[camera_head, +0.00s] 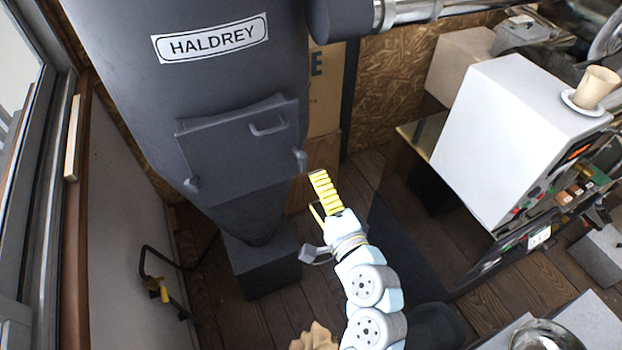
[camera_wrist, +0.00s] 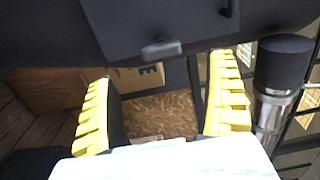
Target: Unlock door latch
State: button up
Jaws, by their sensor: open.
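A dark grey door (camera_head: 235,150) is closed against the dark HALDREY hopper body, with a bar handle (camera_head: 268,127) near its upper right. A small latch (camera_head: 302,160) sits at the door's right edge, and another small latch (camera_head: 192,185) at its lower left corner. My gripper (camera_head: 316,190), with yellow ribbed fingers, is open and empty just below the right latch. In the wrist view the door (camera_wrist: 130,22) fills the top. The latch (camera_wrist: 160,48) shows beyond and between my open fingers (camera_wrist: 160,72), apart from them.
A grey cylinder with a metal pipe (camera_head: 408,11) juts out at upper right; it also shows right of the fingers in the wrist view (camera_wrist: 272,108). A white machine cabinet (camera_head: 505,130) with a cup (camera_head: 596,88) on top stands right. A window (camera_head: 25,110) is at left.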

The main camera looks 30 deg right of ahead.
jog(key=shift+s, duration=1.45)
jog(key=shift+a, duration=0.1)
